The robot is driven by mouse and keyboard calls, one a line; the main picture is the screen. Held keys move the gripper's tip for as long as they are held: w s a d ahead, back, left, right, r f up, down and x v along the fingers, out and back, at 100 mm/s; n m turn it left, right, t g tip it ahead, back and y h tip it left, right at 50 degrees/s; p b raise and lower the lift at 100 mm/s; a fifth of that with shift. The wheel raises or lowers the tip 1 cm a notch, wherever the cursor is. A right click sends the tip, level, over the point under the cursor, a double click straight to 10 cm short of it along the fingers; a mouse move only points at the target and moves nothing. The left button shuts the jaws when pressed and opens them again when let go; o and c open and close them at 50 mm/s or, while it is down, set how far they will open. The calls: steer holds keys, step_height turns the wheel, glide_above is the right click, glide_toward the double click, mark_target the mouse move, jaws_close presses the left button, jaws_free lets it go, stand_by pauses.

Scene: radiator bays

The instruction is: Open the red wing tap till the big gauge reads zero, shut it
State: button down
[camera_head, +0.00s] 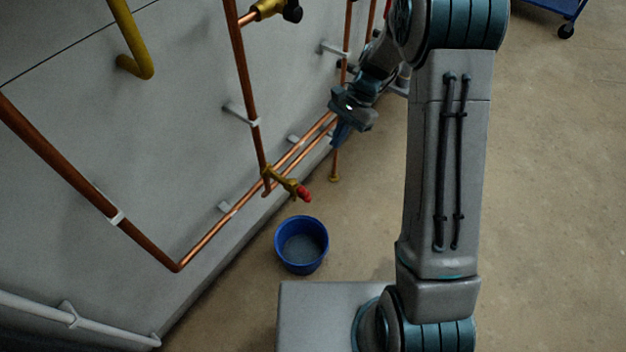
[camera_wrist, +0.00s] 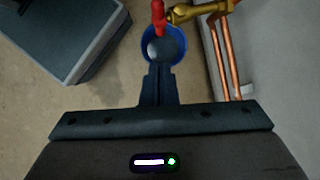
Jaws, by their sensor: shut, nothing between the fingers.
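The red wing tap (camera_head: 304,193) sits on the end of a brass valve (camera_head: 284,181) low on the copper pipework, out from the wall. In the wrist view the red tap (camera_wrist: 158,14) is at the top, above the bucket. My gripper (camera_head: 338,136) is up and beyond the tap in the head view, apart from it. Its fingers (camera_wrist: 159,78) are together and empty, pointing toward the bucket and tap in the wrist view. The big gauge is not recognisable in either view.
A blue bucket (camera_head: 301,245) stands on the floor below the tap, and shows in the wrist view (camera_wrist: 180,52). Copper pipes (camera_head: 247,85) run along the wall. A yellow pipe (camera_head: 134,45) juts out at upper left. A blue cart (camera_head: 560,8) stands far right; floor between is clear.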

steer(key=b, duration=0.2)
glide_toward(307, 191)
step_height(307, 191, down, 4)
steer(key=w, duration=0.2)
steer(key=s+a, duration=0.1)
steer(key=s+f, duration=0.1)
steer(key=shift+s+a+f, duration=0.1)
steer(key=shift+s+a, duration=0.2)
steer(key=shift+a, duration=0.1)
steer(key=shift+s+a+f+b, duration=0.1)
steer(key=shift+s+a+b, duration=0.15)
steer(key=shift+a+b, duration=0.05)
steer(key=shift+w, duration=0.1)
